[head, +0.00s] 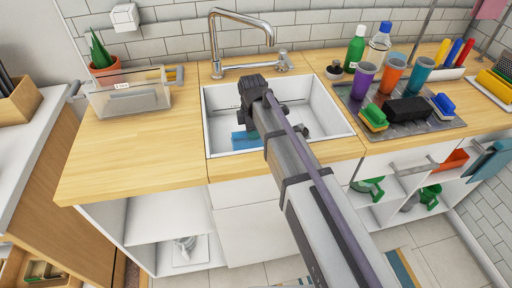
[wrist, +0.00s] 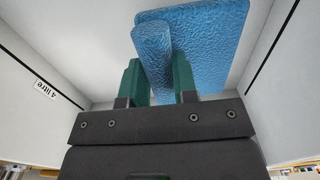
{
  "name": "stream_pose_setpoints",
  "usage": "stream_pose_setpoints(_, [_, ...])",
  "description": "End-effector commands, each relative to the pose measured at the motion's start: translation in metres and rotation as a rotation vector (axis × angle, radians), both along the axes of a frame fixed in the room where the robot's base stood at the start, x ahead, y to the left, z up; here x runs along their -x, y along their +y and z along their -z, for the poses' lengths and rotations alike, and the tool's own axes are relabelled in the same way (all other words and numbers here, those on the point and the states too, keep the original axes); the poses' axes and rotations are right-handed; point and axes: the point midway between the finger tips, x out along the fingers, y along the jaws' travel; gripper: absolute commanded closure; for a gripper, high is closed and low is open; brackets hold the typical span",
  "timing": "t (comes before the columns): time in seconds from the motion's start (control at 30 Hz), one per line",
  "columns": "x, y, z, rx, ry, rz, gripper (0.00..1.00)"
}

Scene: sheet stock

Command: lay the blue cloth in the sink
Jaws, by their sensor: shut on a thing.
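The blue cloth (wrist: 205,40) is textured and folded, with one fold pinched between the green fingers of my gripper (wrist: 158,78) in the wrist view. In the head view part of the cloth (head: 239,141) shows low inside the white sink (head: 335,122), at its left side. My arm hides the rest of it and most of the gripper in that view. The gripper is shut on the cloth, down within the sink walls. I cannot tell whether the cloth touches the sink floor.
A tap (head: 216,45) arches behind the sink. A clear bin (head: 130,97) stands on the wooden counter to the left. The counter (head: 130,150) left of the sink is clear in front.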

Motion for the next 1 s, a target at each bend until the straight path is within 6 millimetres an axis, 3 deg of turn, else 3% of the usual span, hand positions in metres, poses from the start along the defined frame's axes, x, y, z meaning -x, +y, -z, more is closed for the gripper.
stream_pose_setpoints(0.1, [0.0,0.0,0.006,0.0,0.0,0.0,0.96])
stream_pose_setpoints(0.3, [0.0,0.0,0.042,0.0,0.0,0.001,0.96])
stream_pose_setpoints(0.67, [0.0,0.0,0.041,0.0,0.0,0.001,0.96])
stream_pose_setpoints(0.7, [0.0,0.0,0.039,0.0,0.0,0.001,0.69])
stream_pose_setpoints(0.93, [0.0,0.0,0.039,0.0,0.0,0.001,0.48])
stream_pose_setpoints(1.0, [0.0,0.0,0.039,0.0,0.0,0.001,0.48])
